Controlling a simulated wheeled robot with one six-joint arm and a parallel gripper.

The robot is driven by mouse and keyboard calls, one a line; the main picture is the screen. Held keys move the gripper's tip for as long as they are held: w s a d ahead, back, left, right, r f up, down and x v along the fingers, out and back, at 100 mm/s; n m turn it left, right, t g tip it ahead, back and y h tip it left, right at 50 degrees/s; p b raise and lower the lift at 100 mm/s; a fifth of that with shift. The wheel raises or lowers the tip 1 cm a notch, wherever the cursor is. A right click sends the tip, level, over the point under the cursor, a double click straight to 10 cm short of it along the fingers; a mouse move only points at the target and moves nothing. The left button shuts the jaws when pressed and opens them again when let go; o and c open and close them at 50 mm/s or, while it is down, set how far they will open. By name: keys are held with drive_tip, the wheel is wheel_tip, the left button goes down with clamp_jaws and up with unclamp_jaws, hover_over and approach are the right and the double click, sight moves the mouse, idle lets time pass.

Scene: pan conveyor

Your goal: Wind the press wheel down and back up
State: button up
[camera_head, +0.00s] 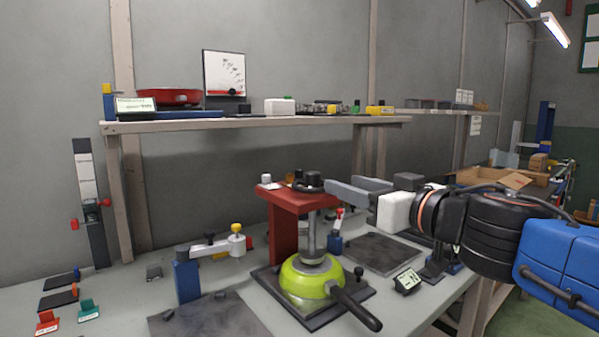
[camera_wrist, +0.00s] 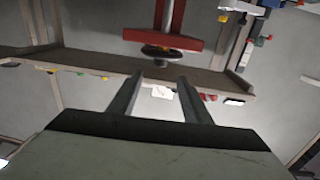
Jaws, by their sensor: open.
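The press has a red frame (camera_head: 280,225) with a dark press wheel (camera_head: 309,184) lying flat on top, a knob standing up from it. A grey spindle runs down from the frame to a bright green pan (camera_head: 303,277) on a dark base plate. My gripper (camera_head: 343,184) is open and empty just right of the wheel, at about its height. In the wrist view my gripper (camera_wrist: 154,78) has two parallel fingers apart, pointing toward the wheel (camera_wrist: 162,53) and the red frame (camera_wrist: 140,36). The wheel appears just beyond the fingertips; contact is not visible.
A shelf (camera_head: 250,124) behind carries a red pan (camera_head: 168,97) and small items. A blue post with a grey arm (camera_head: 188,275) stands left of the press. Dark plates (camera_head: 382,252) lie on the grey bench, and a small display (camera_head: 407,281) sits at right.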

sight(313, 180)
drive_tip(key=x, duration=1.6)
drive_tip(key=c, duration=1.1)
